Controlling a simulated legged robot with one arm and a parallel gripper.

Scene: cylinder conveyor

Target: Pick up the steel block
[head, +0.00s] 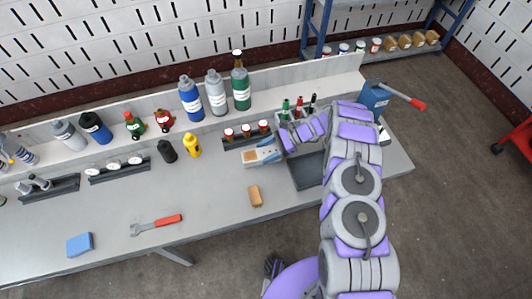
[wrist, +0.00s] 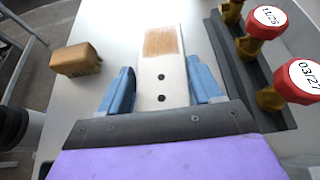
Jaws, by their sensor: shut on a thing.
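A pale flat block with a brown patch and two dark holes (head: 249,156) is the only thing I see that could be the steel block. In the wrist view this pale block (wrist: 172,75) lies lengthwise between the two blue fingers. My gripper (head: 264,151) is over the middle of the bench, shut on the block. Its fingers (wrist: 160,72) are on either side of the block, whose near end is hidden by the gripper body. I cannot tell whether the block touches the bench.
A tan block (head: 255,196) lies in front of the gripper, at left in the wrist view (wrist: 77,60). A rack of red-capped items (head: 247,139) is close behind. A dark tray (head: 308,172) is to the right. A red-handled wrench (head: 156,225) and blue block (head: 80,244) lie left.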

